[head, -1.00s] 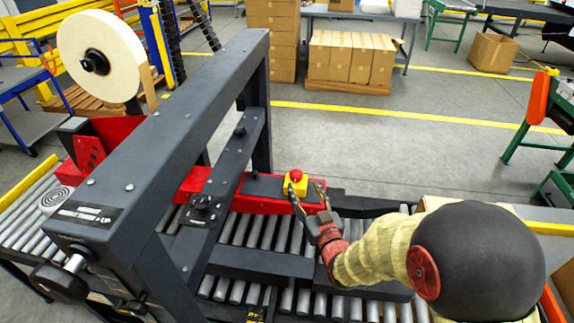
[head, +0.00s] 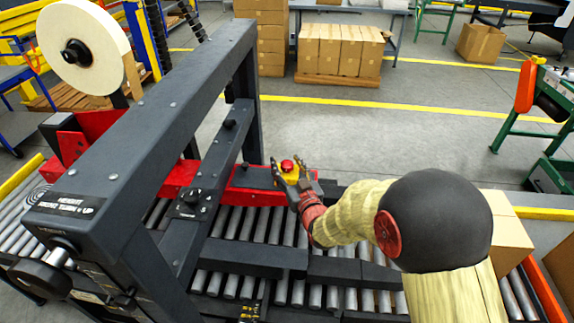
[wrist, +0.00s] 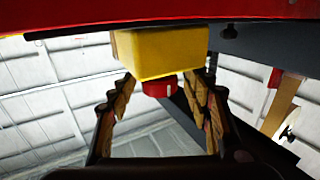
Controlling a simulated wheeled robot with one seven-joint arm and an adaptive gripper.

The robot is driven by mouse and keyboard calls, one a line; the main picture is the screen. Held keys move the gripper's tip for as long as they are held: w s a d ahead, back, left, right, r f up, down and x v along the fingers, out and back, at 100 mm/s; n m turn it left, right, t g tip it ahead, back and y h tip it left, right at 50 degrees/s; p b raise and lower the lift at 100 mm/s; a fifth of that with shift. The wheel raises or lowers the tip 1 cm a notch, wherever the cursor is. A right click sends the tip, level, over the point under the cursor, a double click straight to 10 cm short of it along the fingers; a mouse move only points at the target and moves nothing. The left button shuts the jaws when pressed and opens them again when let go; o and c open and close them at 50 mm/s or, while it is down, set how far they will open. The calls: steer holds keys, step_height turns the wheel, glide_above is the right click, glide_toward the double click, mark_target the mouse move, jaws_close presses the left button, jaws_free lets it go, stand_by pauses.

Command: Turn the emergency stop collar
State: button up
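The emergency stop is a yellow box (head: 290,177) with a red knob (head: 287,165) on top, mounted on the red rail of the machine. In the wrist view the yellow box (wrist: 160,52) shows at top centre, with the red knob (wrist: 159,88) projecting from it towards my gripper. My gripper (head: 290,168) is at the box, its dark fingers spread to either side. In the wrist view the open fingers (wrist: 162,92) flank the red knob with gaps on both sides. The collar's detail is too small to tell apart from the knob.
A dark frame (head: 170,90) of the machine stands left of my gripper. Metal rollers (head: 265,225) run below it. A cardboard box (head: 500,230) sits at the right beside my arm.

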steer(key=shift+c, duration=1.2)
steer(key=c, duration=0.9)
steer(key=shift+a+m+h+b, duration=0.1)
steer(key=shift+m+h+b, duration=0.3)
steer(key=shift+h, duration=0.2)
steer(key=shift+m+h+b, duration=0.4)
steer(key=shift+m+h, duration=0.1)
steer(key=shift+h, duration=0.3)
steer(key=m+h, duration=0.2)
steer(key=h, duration=0.1)
steer(key=shift+a+t, duration=0.1)
steer(key=shift+t, duration=0.2)
steer(key=m+g+h+p, duration=0.1)
steer(key=m+h, duration=0.2)
steer(key=h, duration=0.2)
steer(key=shift+r, duration=0.1)
steer(key=shift+d+m+g+h+p, duration=0.2)
steer(key=shift+m+g+h+p, duration=1)
steer(key=shift+h, duration=0.8)
steer(key=shift+m, duration=0.4)
